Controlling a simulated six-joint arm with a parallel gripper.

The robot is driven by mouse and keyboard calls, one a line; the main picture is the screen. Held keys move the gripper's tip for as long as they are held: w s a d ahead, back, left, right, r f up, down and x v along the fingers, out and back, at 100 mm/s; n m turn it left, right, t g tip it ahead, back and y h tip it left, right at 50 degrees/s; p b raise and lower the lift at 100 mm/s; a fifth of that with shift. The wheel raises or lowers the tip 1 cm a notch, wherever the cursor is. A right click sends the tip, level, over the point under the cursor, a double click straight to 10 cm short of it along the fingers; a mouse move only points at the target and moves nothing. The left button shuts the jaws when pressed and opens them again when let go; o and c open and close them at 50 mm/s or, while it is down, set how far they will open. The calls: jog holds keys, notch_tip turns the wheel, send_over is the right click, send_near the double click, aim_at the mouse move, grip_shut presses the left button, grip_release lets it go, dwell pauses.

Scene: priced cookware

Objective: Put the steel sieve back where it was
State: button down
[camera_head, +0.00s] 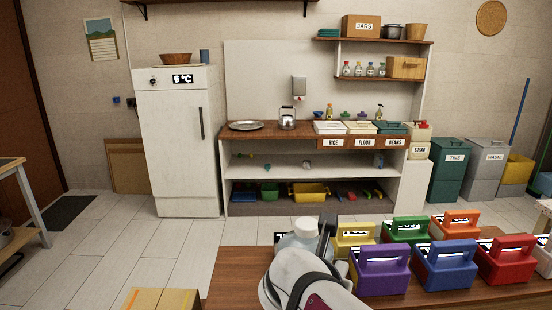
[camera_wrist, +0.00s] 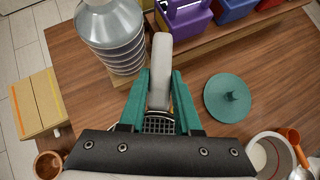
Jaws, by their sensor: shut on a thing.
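In the wrist view, my gripper (camera_wrist: 160,85) has teal fingers closed on a long pale grey handle (camera_wrist: 160,60). A dark mesh or grid (camera_wrist: 158,124) shows below it, between the fingers. The held thing looks like the steel sieve, but its bowl is mostly hidden by my gripper. It is over the brown wooden table (camera_wrist: 75,65); I cannot tell whether it touches it. In the head view my arm comes up from the bottom, and the sieve cannot be made out there.
A teal disc with a knob (camera_wrist: 230,97) lies at right. A white pot (camera_wrist: 268,150), a small brown pot (camera_wrist: 48,165) and a cardboard box (camera_wrist: 40,100) are near. Coloured caddies (camera_head: 380,270) line the table's far right.

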jog(key=shift+a+r, duration=0.1)
jog(key=shift+a, duration=0.15)
